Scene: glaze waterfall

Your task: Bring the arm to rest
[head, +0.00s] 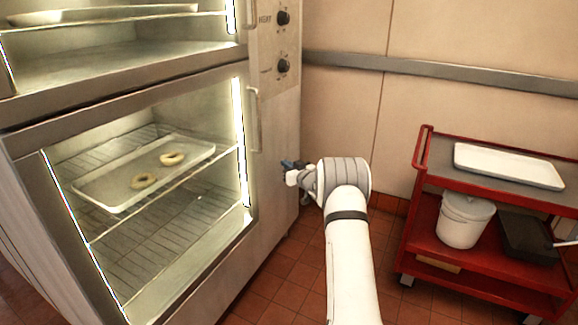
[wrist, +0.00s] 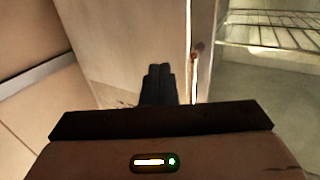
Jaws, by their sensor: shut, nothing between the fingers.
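My gripper (wrist: 158,72) shows in the wrist view with its two dark fingers together and nothing between them. In the head view my gripper (head: 290,165) is at the end of my white arm, near the middle of the picture. It is in front of the right side of the cabinet (head: 275,120), and the gap to it is hard to judge. My arm reaches up from the bottom edge and bends at the wrist.
A white tray (head: 100,193) with two ring-shaped pieces, one of them a pale ring (head: 143,181), lies on a wire rack inside the lit cabinet. A red cart (head: 420,215) stands at right with a white tray (head: 508,166) and a white bucket (head: 464,222). Tiled floor (head: 285,275) lies between.

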